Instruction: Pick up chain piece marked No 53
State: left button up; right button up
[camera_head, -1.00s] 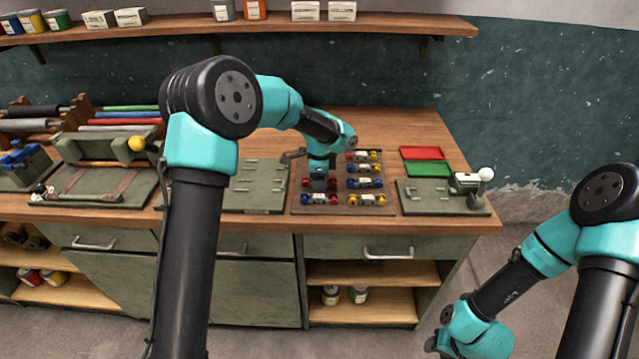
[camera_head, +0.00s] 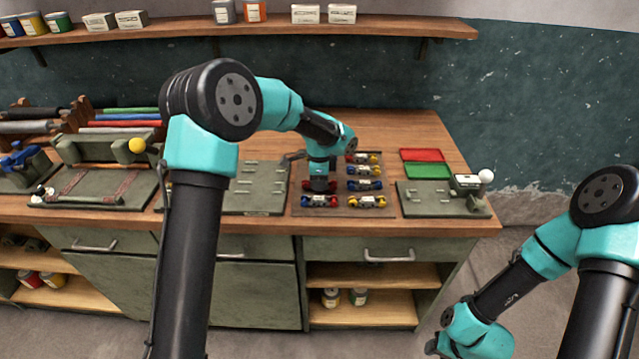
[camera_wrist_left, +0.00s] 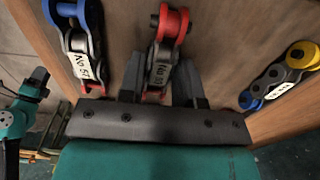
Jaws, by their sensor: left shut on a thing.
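In the head view my left gripper (camera_head: 319,184) points down at the board of chain pieces, hiding most of the held piece. Red ends show beside the jaws. I cannot tell whether the piece is off the board. My right gripper (camera_head: 436,346) is low at the bottom, away from the bench; its jaws are unclear.
A blue-ended chain piece (camera_wrist_left: 80,50) lies left of the held one, and a yellow-and-blue piece (camera_wrist_left: 282,75) lies right. Several more lie on the board (camera_head: 342,211). Red (camera_head: 422,154) and green (camera_head: 429,171) trays and a fixture (camera_head: 430,198) stand to the right.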

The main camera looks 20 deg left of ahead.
pick_arm(q)
jog(key=shift+r, duration=0.1)
jog(key=shift+r, duration=1.35)
jog(key=s+d+r, duration=0.1)
jog(key=s+d, duration=0.1)
jog(key=s, duration=0.5)
jog(key=s+d+r, duration=0.1)
jog(key=s+d, duration=0.1)
jog(key=s, duration=0.6)
jog(key=shift+s+d, duration=0.2)
jog(key=shift+d, duration=0.05)
jog(key=shift+a, duration=0.1)
